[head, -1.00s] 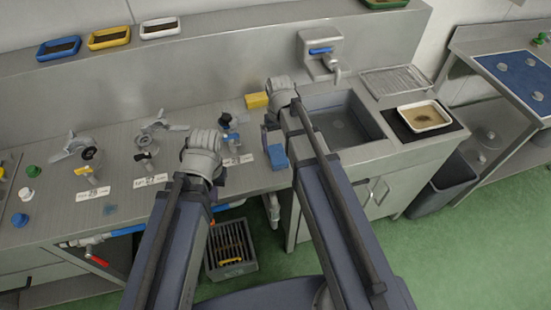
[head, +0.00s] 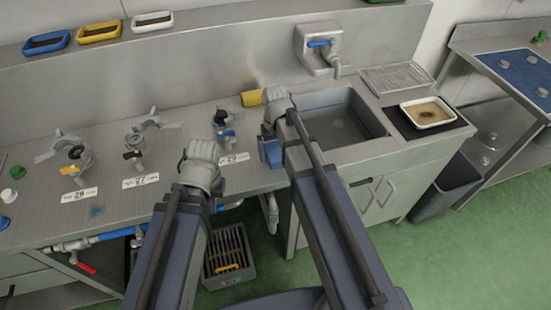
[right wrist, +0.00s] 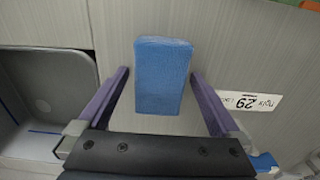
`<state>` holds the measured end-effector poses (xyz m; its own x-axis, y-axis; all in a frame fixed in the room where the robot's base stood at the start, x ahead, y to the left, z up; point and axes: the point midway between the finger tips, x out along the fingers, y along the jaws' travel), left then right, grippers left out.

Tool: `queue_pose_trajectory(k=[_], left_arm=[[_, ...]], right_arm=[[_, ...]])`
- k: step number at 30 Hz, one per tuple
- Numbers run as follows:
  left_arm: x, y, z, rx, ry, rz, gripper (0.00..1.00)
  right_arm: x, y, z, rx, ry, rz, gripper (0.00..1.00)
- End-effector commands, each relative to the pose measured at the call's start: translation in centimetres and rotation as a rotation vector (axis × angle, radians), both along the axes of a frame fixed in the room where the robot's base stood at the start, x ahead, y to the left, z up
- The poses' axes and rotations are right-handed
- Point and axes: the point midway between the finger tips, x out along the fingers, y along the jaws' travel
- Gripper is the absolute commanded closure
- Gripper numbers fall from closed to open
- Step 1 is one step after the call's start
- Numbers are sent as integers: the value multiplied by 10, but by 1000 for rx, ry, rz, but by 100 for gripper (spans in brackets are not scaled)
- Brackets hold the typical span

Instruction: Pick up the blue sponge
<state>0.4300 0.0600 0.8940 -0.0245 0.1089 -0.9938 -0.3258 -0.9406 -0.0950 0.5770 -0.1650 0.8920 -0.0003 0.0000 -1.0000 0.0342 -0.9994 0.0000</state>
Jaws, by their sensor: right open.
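The blue sponge (head: 272,154) lies on the steel counter (head: 110,190), near its front edge and left of the sink, partly covered by my right arm. In the right wrist view the sponge (right wrist: 163,75) sits between the two purple fingers of my right gripper (right wrist: 159,82). A gap shows on each side, so the gripper is open and not holding it. In the head view my right gripper (head: 267,140) is at the sponge. My left gripper (head: 184,162) is over the counter's front edge, away from the sponge; its fingers are mostly hidden behind its wrist.
A yellow block (head: 252,98) lies behind my right gripper. The sink (head: 335,122) is to the right, with a tray (head: 427,112) beyond it. Fittings and a number 29 label (head: 234,158) stand to the left. A grey crate (head: 230,254) is on the floor below.

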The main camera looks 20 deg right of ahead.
Motion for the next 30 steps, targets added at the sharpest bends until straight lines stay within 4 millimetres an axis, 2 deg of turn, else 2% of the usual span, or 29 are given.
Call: queue_pose_trajectory(k=[4,27,30], left_arm=[[0,0,1,0,0,0,100],[0,0,1,0,0,0,100],[0,0,1,0,0,0,100]], right_arm=[[0,0,1,0,0,0,0],[0,0,1,0,0,0,87],[0,0,1,0,0,0,88]])
